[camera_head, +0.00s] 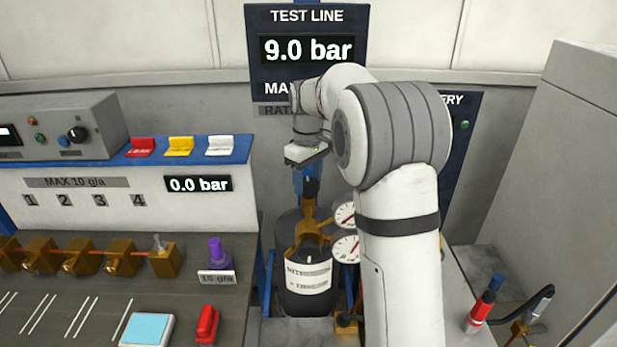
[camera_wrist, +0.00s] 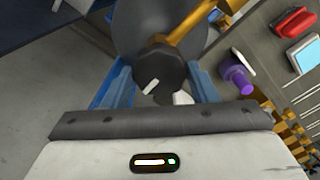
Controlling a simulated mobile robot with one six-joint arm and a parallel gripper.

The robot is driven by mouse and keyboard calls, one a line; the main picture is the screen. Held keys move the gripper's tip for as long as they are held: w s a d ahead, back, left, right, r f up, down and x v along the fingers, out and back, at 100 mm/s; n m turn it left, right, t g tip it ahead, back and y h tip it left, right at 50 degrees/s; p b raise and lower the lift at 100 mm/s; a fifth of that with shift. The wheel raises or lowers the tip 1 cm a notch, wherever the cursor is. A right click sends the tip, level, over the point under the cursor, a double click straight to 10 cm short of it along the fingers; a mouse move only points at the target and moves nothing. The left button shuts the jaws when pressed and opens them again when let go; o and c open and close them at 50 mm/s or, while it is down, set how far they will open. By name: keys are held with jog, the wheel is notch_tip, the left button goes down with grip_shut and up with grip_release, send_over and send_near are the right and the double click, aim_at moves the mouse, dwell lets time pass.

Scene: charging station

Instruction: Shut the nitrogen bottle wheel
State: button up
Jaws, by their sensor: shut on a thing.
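The nitrogen bottle (camera_head: 305,302) is a dark cylinder with a white label, standing upright at the centre of the head view. Its brass valve (camera_head: 308,229) carries a small black wheel (camera_head: 311,188) on top. In the wrist view the wheel (camera_wrist: 166,70) is a dark knob with a white mark on it. My gripper (camera_head: 309,175) comes down from above and is shut on the wheel.
Two round gauges (camera_head: 346,249) sit just right of the valve, partly behind my arm. The test line display (camera_head: 308,49) reads 9.0 bar; the panel display (camera_head: 198,184) reads 0.0 bar. A bench (camera_head: 60,325) with brass fittings and a purple knob (camera_head: 217,252) lies left.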

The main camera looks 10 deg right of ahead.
aim_at(308, 182)
jog(key=shift+m, duration=0.3)
jog(key=o, duration=1)
notch_tip(308, 182, up, 8)
jog(key=shift+f, duration=0.2)
jog(key=shift+r, duration=0.1)
jog(key=shift+s+r, duration=0.1)
jog(key=shift+s, duration=0.15)
jog(key=s+f+m+t, duration=0.1)
jog(key=s+f+m, duration=0.1)
jog(key=s, duration=0.8)
jog(key=s+f+m+t, duration=0.1)
jog(key=s+f+m, duration=0.1)
jog(key=s, duration=0.8)
jog(key=s+f+m+t, duration=0.1)
jog(key=s+f, duration=0.3)
jog(key=s, duration=0.7)
jog(key=shift+f+m, duration=0.25)
jog(key=shift+m, duration=0.55)
